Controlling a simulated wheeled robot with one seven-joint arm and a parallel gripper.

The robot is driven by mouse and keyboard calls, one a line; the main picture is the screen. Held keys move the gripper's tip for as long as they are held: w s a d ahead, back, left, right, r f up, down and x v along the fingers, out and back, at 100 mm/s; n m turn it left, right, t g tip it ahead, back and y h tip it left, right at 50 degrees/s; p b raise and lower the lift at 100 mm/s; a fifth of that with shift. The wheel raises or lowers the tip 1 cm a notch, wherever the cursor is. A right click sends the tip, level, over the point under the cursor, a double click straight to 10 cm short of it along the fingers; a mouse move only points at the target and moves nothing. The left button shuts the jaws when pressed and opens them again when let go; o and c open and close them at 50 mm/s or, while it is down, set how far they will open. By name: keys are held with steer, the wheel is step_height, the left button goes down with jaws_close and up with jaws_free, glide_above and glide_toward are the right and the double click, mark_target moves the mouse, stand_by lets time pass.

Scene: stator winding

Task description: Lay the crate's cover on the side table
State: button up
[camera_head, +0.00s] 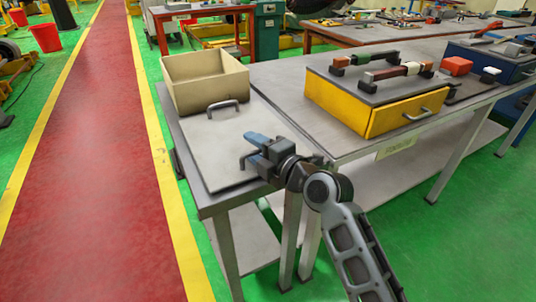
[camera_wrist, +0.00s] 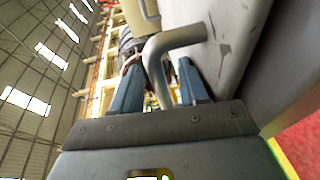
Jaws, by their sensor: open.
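The cover (camera_head: 205,150) is a flat grey panel that lies on the side table (camera_head: 211,208), in front of the open beige crate (camera_head: 213,85). It has a grey far handle (camera_head: 222,105) near the crate and a near handle (camera_wrist: 175,42), mostly hidden by my gripper in the head view. My gripper (camera_head: 252,150) is open at the cover's near right part. In the wrist view its two blue fingers stand on either side of the near handle, with a gap visible. The cover's surface (camera_wrist: 232,35) fills the right of that view.
To the right, a larger workbench (camera_head: 290,82) holds a yellow case (camera_head: 375,110) with handled parts on top and a red block (camera_head: 456,66). A red floor lane (camera_head: 90,150) with yellow edges runs along the left. The crate stands close behind the cover.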

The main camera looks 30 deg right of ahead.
steer(key=b+v, duration=0.2)
steer(key=v, duration=0.9)
steer(key=shift+s, duration=0.25)
steer(key=s+a+f+m+g+h, duration=0.1)
steer(key=s+f+m+h, duration=0.1)
steer(key=s+f+m, duration=0.55)
steer(key=s+f+m+h, duration=0.2)
steer(key=s+m, duration=0.2)
steer(key=s, duration=0.6)
steer(key=s+a+r+m, duration=0.1)
steer(key=s+m, duration=0.3)
steer(key=s, duration=0.5)
steer(key=s+r+m, duration=0.4)
steer(key=s, duration=0.6)
steer(key=shift+s+a+m, duration=0.2)
steer(key=shift+a+m, duration=0.15)
